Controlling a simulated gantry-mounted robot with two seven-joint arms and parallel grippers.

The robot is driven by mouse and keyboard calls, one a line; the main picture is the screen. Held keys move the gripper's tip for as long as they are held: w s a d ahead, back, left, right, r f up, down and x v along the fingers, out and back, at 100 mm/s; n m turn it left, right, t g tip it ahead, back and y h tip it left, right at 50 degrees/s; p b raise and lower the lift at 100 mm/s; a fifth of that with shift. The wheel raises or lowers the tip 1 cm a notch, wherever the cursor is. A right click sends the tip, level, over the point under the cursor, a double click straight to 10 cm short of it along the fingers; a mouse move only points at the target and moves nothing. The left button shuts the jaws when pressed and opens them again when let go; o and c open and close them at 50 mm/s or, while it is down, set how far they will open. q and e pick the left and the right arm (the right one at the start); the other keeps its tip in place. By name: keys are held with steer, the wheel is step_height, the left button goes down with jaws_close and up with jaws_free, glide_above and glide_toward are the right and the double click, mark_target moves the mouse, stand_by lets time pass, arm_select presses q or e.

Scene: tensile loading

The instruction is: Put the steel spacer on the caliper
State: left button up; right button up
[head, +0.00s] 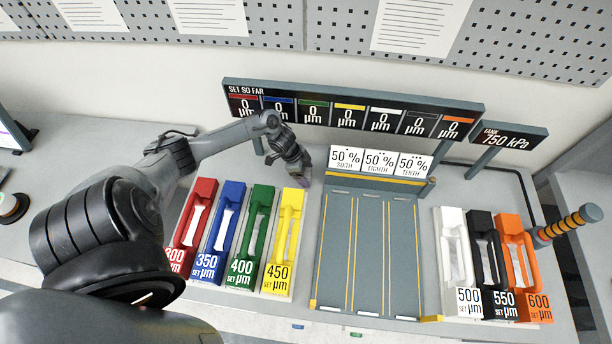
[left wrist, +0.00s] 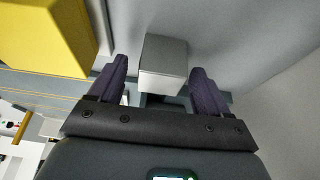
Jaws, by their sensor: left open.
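A plain grey metal block, which looks like the steel spacer (left wrist: 163,62), shows in the left wrist view between and just beyond my left gripper's two dark fingers. My left gripper (left wrist: 160,82) is open, with a gap visible on each side of the block. In the head view my left gripper (head: 303,179) points down behind the yellow 450 µm block (head: 284,243), and it hides the spacer there. I cannot make out a caliper for certain in either view. My right gripper is not in view.
Red (head: 193,228), blue (head: 224,232) and green (head: 252,237) blocks stand left of the yellow one. A grey laned board (head: 368,255) lies at centre. White, black and orange blocks (head: 519,268) stand at right. A display (head: 350,112) rises behind.

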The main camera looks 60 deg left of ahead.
arm_select(q)
steer(key=shift+w+f, duration=0.1)
steer(key=shift+f, duration=0.1)
steer(key=shift+c, duration=0.4)
jaws_close()
steer(key=shift+r, duration=0.1)
